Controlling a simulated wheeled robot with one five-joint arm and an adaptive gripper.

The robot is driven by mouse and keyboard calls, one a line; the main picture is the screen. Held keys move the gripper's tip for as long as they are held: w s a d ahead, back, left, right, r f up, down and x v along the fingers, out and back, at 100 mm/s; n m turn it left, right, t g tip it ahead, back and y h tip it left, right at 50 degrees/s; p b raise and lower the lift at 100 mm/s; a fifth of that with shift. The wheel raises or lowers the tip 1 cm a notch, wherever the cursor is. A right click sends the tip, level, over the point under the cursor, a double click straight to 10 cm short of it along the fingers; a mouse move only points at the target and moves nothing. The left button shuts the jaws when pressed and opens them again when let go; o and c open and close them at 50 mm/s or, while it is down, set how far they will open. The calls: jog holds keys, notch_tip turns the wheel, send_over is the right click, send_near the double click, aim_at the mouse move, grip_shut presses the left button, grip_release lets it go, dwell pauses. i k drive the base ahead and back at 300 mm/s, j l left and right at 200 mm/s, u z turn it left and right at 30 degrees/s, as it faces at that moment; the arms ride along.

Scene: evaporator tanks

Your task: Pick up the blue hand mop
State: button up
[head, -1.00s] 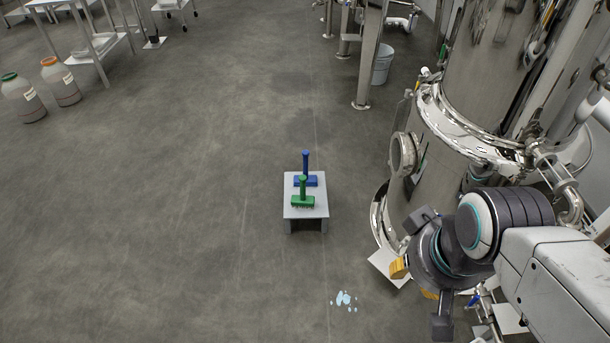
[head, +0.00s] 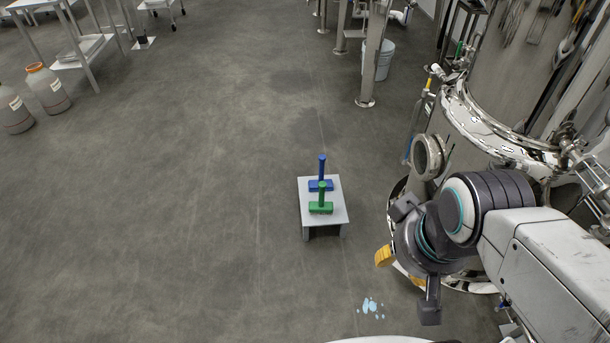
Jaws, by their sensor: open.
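The blue hand mop (head: 322,168) stands upright on a small white stool (head: 339,216) near the middle of the head view. Its handle points up, and part of its flat blue head is hidden by a green hand mop. The green hand mop (head: 321,207) stands upright just in front of it on the same stool. My gripper (head: 400,268) is at the lower right, to the right of the stool and apart from both mops. Its yellow finger pads are spread, with nothing seen between them. My wrist hides part of the gripper.
A large steel tank (head: 490,110) with a round port stands close behind my arm at the right. A light blue puddle (head: 370,307) lies on the floor in front of the stool. Containers (head: 47,90) stand at the far left. The floor left of the stool is clear.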

aim_at(313, 184)
jog(key=i+j, duration=0.25)
jog(key=j, duration=0.15)
jog(key=i+j, duration=0.25)
jog(key=j, duration=0.15)
jog(key=i+j, duration=0.25)
jog(key=j, duration=0.15)
jog(key=i+j, duration=0.25)
jog(key=j, duration=0.15)
jog(key=i+j, duration=0.25)
jog(key=j, duration=0.15)
jog(key=i+j, duration=0.25)
jog(key=j, duration=0.2)
jog(key=i+j, duration=0.15)
jog(key=i, duration=0.25)
jog(key=i+j, duration=0.15)
jog(key=i, duration=0.3)
jog(key=i+j+z, duration=0.1)
jog(key=i, duration=0.3)
jog(key=i+j, duration=0.25)
jog(key=i, duration=0.2)
jog(key=i+l, duration=0.6)
jog(key=l, duration=0.1)
